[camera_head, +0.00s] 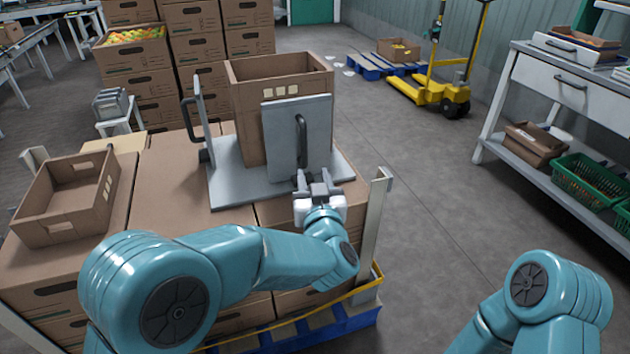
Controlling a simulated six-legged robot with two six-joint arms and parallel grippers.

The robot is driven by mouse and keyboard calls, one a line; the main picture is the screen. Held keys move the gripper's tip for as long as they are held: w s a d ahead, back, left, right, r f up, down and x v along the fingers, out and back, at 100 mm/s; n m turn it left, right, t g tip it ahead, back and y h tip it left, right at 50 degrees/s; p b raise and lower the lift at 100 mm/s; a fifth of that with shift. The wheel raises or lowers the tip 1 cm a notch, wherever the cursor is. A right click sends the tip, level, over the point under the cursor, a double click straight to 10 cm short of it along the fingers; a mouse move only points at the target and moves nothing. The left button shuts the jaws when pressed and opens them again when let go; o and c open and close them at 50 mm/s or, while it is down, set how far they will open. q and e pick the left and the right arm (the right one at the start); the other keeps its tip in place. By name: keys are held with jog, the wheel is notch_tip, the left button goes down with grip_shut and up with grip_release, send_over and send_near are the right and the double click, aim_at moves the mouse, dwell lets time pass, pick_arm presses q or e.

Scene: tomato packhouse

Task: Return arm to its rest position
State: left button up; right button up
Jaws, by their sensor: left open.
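My left arm reaches in from the lower left across the stacked boxes. Its gripper (314,180) is open and sits just in front of the base of a grey upright panel with a dark handle (301,140). I cannot tell whether the fingers touch the panel or the plate below. The panel stands against the front of a tall open cardboard box (245,115) on a grey plate (225,191). My right arm shows only as teal links at the lower right; its gripper is out of view.
A low open carton (58,226) sits on the stack's left. A metal post (375,225) rises at the stack's right corner, above a blue pallet (350,318). A workbench with a drawer (562,83) stands at right. A yellow pallet jack (440,90) stands behind. The floor between is clear.

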pick_arm(q)
jog(key=shift+w+f, duration=0.1)
dwell(0.3)
jog(key=s+a+f+m+g+h, duration=0.1)
jog(key=s+a+f+g, duration=0.15)
jog(key=f, duration=0.65)
jog(key=s+a+f+g+h, duration=0.2)
jog(key=s+f+g, duration=0.1)
jog(key=f, duration=0.5)
jog(key=s+a+f+m+g+h, duration=0.1)
jog(key=s+a+f+g, duration=0.15)
jog(key=f, duration=0.65)
jog(key=s+a+f+n+g+h, duration=0.1)
jog(key=s+f+g, duration=0.2)
jog(key=s+f, duration=0.3)
jog(key=s+a+f+g+h, duration=0.15)
jog(key=s+f, duration=0.25)
jog(key=s, duration=0.5)
jog(key=s+f+n+g, duration=0.15)
jog(key=s+g, duration=0.35)
jog(key=s, duration=0.6)
notch_tip(320, 180, up, 20)
jog(key=p, duration=2)
jog(key=shift+s+a+f, duration=0.15)
jog(key=shift+s+a, duration=0.1)
jog(key=shift+a, duration=0.1)
